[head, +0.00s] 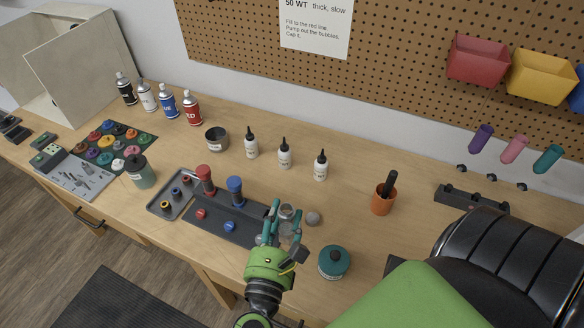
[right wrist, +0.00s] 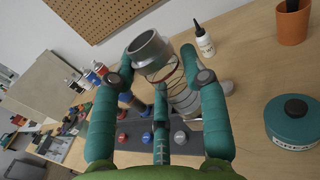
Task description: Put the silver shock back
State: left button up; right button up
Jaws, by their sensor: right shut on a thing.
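The silver shock (head: 287,212) is in my right gripper (head: 283,232), at the right end of the dark shock stand (head: 235,229). In the right wrist view its silver top (right wrist: 149,47) and coil spring (right wrist: 163,70) stand tilted between the teal fingers (right wrist: 160,90). Whether its lower end touches the stand is hidden. A red shock (head: 204,180) and a blue shock (head: 235,190) stand upright in the stand. A red cap (head: 201,213) and a blue cap (head: 229,226) sit in front of them; a silver cap (right wrist: 180,137) shows in the right wrist view. My left gripper is out of view.
A round grey piece (head: 312,218) lies right of the gripper. A teal jar (head: 334,262) stands nearer, and several dropper bottles (head: 285,155) stand behind. An orange cup (head: 382,200) is farther right. A grey tray (head: 174,194) lies left of the stand.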

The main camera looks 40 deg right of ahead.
jog(key=shift+w+d+f, duration=0.1)
jog(key=shift+w, duration=0.1)
jog(key=w+f+b, duration=0.3)
jog(key=b, duration=0.1)
jog(key=w+d+f+b, duration=0.1)
jog(key=w+f+b, duration=0.3)
jog(key=b, duration=0.1)
jog(key=w+d+f+b, duration=0.1)
jog(key=w+f+b, duration=0.3)
jog(key=b, duration=0.1)
jog(key=shift+d, duration=0.15)
jog(key=shift+w+r, duration=0.1)
jog(key=o, duration=1.3)
jog(key=shift+f, duration=0.2)
